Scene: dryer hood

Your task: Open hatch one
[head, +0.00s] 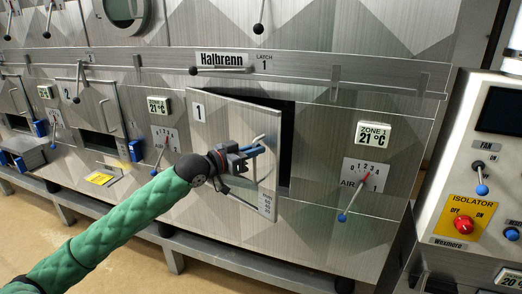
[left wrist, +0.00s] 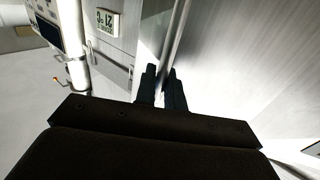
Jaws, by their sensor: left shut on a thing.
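Hatch one (head: 222,120), a grey metal door marked 1, stands partly open in the head view. A dark gap (head: 287,150) shows along its right side. My left gripper (head: 252,152) is in front of the door and shut on the hatch handle (head: 258,139). In the left wrist view the fingers (left wrist: 165,85) close around the upright handle bar (left wrist: 175,45). My gripper hides part of the handle. The latch 1 lever (head: 222,70) lies level above the hatch, under the Halbrenn label. My right gripper is not in view.
An air lever (head: 352,203) with a blue knob sticks out right of the hatch. Another air lever (head: 160,158) stands to its left. A control console (head: 470,190) stands at the far right. The floor in front is clear.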

